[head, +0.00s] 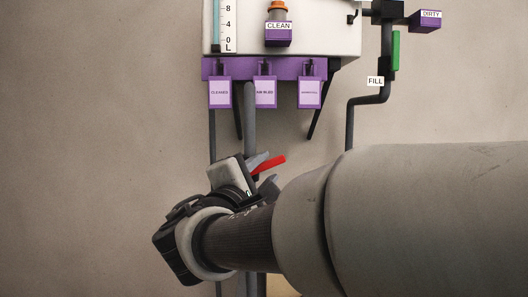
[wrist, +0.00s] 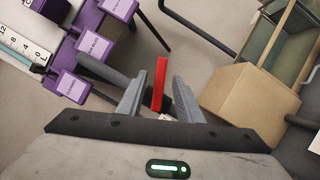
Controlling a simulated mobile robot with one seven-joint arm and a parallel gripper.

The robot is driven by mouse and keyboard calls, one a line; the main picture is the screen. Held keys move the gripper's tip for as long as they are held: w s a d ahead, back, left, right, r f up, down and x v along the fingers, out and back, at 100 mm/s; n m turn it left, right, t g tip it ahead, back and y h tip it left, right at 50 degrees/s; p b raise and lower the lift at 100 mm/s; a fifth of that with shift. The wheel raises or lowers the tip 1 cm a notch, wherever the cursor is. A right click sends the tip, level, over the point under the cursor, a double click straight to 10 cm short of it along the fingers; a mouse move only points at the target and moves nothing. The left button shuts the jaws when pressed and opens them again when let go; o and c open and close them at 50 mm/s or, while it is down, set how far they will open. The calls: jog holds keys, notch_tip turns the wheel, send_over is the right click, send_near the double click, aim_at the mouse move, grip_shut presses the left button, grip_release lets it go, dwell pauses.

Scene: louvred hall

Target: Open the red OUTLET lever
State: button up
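The red lever (head: 268,167) shows in the head view just beyond my gripper (head: 265,172), below the wall unit on a grey pipe. Its label is not readable here. In the wrist view the red lever (wrist: 160,84) stands between the two fingers of my gripper (wrist: 156,90). The fingers are apart, with a visible gap on each side of the lever. I cannot tell whether either finger touches it. My arm hides the lower part of the pipe in the head view.
Above is a white tank (head: 345,35) with a purple rack (head: 225,69) and hanging purple tags. A FILL pipe (head: 350,125) with a green handle (head: 396,50) is at right. The wrist view shows a cardboard box (wrist: 240,98) and a glass-sided case (wrist: 283,40) at right.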

aim_at(277, 157)
jog(key=p+x, duration=0.3)
jog(key=x, duration=0.6)
grip_shut()
